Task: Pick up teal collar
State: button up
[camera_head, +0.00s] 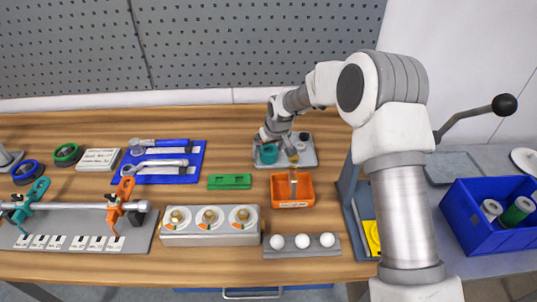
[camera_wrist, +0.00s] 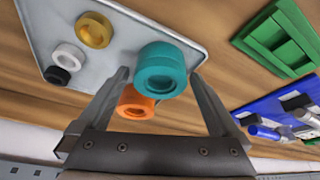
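The teal collar (camera_head: 268,153) is a round ring on the left part of a grey tray (camera_head: 309,159) at the back of the bench. In the wrist view the teal collar (camera_wrist: 161,69) shows between and slightly beyond the two fingers of my gripper (camera_wrist: 160,77). My gripper is open, one finger on each side of the collar; I cannot tell whether either touches it. In the head view my gripper (camera_head: 270,136) is just behind the collar, over the tray. An orange collar (camera_wrist: 135,103) lies close to the teal one, between the fingers and partly hidden.
Gold (camera_wrist: 94,30), white (camera_wrist: 67,57) and black (camera_wrist: 57,75) collars share the tray. In front are a green block (camera_head: 230,182) and an orange bin (camera_head: 306,193). A pegboard (camera_head: 220,45) stands behind.

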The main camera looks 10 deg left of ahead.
jog(key=c, duration=1.4)
jog(key=shift+c, duration=0.4)
jog(key=shift+r, duration=0.1)
